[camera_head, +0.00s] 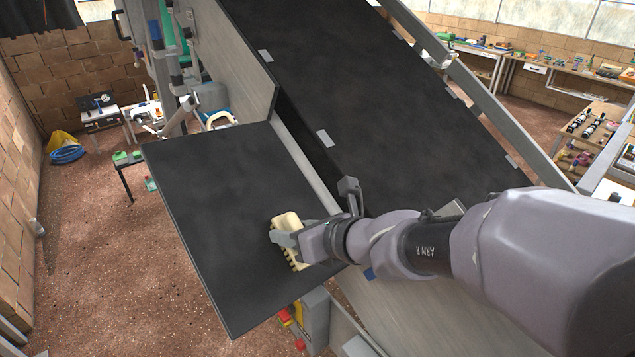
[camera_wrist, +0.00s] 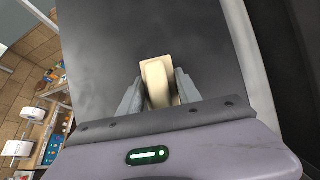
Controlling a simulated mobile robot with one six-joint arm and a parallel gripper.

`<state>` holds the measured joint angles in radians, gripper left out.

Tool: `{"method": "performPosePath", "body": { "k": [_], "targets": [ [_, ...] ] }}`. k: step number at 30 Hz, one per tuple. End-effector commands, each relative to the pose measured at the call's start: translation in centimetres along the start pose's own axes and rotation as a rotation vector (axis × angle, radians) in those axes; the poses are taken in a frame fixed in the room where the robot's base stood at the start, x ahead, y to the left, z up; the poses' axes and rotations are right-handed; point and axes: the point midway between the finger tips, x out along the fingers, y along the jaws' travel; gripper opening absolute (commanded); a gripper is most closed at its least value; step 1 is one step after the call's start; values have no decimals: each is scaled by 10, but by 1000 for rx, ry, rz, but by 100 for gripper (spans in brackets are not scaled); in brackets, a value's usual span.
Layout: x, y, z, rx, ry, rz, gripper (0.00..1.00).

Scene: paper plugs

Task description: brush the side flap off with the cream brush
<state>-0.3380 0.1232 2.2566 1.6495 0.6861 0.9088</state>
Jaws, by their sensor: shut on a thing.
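The side flap (camera_head: 215,205) is a flat dark panel at the left of the machine, level with its lower side; it also fills the middle of the wrist view (camera_wrist: 190,35). Its surface looks dark and faintly mottled; I cannot make out separate scraps on it. My gripper (camera_head: 284,239) is shut on the cream brush (camera_head: 288,221), over the flap's near right part. The bristles show along the brush's lower edge. In the wrist view the brush (camera_wrist: 157,83) sits between both fingers. Whether the bristles touch the flap cannot be told.
A wide dark sloping belt (camera_head: 340,90) with grey side rails rises behind the flap. A grey upright panel (camera_head: 225,60) borders the flap's far side. A red and yellow control (camera_head: 290,315) sits below its near edge. Open floor (camera_head: 100,260) lies to the left.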

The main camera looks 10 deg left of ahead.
Motion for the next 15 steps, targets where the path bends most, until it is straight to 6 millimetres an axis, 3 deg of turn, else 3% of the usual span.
{"method": "performPosePath", "body": {
  "k": [7,15],
  "targets": [
    [-5,1,4,0,2,1,8],
    [-38,1,26,0,1,0,8]
  ]
}}
